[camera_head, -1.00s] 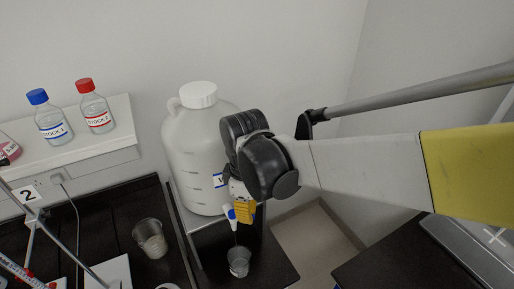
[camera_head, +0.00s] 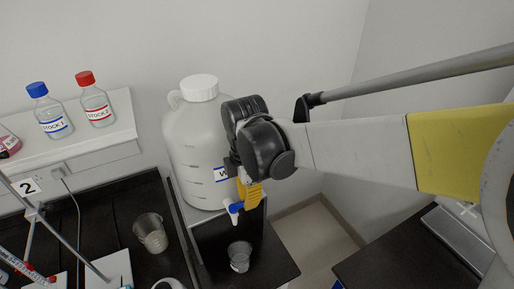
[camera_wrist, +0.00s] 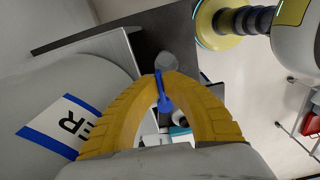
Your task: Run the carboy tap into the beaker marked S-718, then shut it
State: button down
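The white carboy (camera_head: 195,140) stands on a raised ledge, its label partly hidden by my arm. Its white tap spout (camera_head: 233,218) points down at its lower front, with a blue tap handle (camera_head: 236,207) that also shows in the wrist view (camera_wrist: 163,98). My gripper (camera_wrist: 163,76) has its yellow fingertips closed together around the blue handle. A clear beaker (camera_head: 240,257) stands below the spout on a black surface. Its marking cannot be read, and its liquid level is unclear. No stream shows between spout and beaker.
Another beaker (camera_head: 150,233) stands on the black bench to the left. Two stock bottles, blue-capped (camera_head: 50,118) and red-capped (camera_head: 95,105), sit on the white shelf (camera_head: 125,130). A dark counter (camera_head: 385,262) is at the right.

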jog(key=shift+w+a+n, duration=0.1)
jog(key=shift+n, duration=0.4)
jog(key=c, duration=1.6)
grip_release()
notch_tip(320, 180, up, 12)
jog(key=s+d+f+m+t+b, duration=0.2)
jog(key=d+f+m+b, duration=0.2)
jog(key=d+f+m, duration=0.2)
jog(key=s+d+f+m+t+b, duration=0.2)
jog(key=d+f+m+b, duration=0.3)
jog(key=d+m, duration=0.5)
jog(key=s+d+f+m+t+b, duration=0.3)
jog(key=s+d+f+m+b, duration=0.1)
jog(key=d+f+m, duration=0.3)
jog(key=shift+d+f+m+b, duration=0.15)
jog(key=shift+d+m+b, duration=0.1)
jog(key=shift+d+m, duration=0.25)
jog(key=shift+d+f+m+b, duration=0.2)
jog(key=shift+d+m, duration=0.1)
jog(key=shift+d, duration=0.25)
